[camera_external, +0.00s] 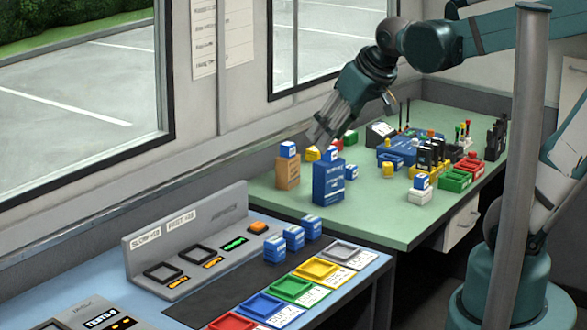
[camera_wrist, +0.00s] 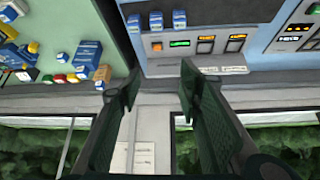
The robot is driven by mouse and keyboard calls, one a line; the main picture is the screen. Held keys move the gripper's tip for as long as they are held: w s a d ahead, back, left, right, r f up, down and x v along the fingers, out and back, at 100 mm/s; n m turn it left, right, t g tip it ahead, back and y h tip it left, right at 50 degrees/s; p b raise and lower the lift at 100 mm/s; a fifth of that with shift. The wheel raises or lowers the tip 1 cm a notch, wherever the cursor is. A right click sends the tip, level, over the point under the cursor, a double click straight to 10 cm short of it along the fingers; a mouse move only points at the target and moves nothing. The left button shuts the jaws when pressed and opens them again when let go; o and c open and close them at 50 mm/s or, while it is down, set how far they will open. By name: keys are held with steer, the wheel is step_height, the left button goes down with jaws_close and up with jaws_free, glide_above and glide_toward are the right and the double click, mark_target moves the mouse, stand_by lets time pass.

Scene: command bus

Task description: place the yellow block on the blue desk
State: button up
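A small yellow block (camera_external: 313,154) is on the green desk, between an orange box and a tall blue box. In the wrist view a small yellow block (camera_wrist: 72,78) is near the window-side edge of the green desk; I cannot be sure it is the same one. The blue desk (camera_external: 372,272) is at the front left and shows at the top of the wrist view (camera_wrist: 215,14). My gripper (camera_external: 314,138) is above the green desk's window side, pointing down and left. In the wrist view its fingers (camera_wrist: 158,85) are apart with nothing between them.
The orange box (camera_external: 288,172) and tall blue box (camera_external: 328,182) carry blue-and-white blocks. Several blue blocks (camera_external: 293,238) and coloured trays (camera_external: 318,269) stand on the blue desk. Another yellow item (camera_external: 386,169) lies on the green desk (camera_external: 385,215). A grey post (camera_external: 520,150) is at right.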

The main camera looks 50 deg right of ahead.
steer(key=w+d+f+m+h, duration=0.1)
steer(key=w+d+m, duration=0.1)
steer(key=w+d, duration=0.85)
steer(key=m+g+h, duration=0.2)
steer(key=m+g, duration=0.1)
steer(key=m, duration=0.2)
glide_toward(390, 164)
steer(key=b+x, duration=0.1)
steer(key=x, duration=0.1)
steer(key=shift+d+f, duration=0.15)
steer(key=shift+f, duration=0.05)
steer(key=shift+x, duration=1.3)
steer(key=shift+w, duration=0.1)
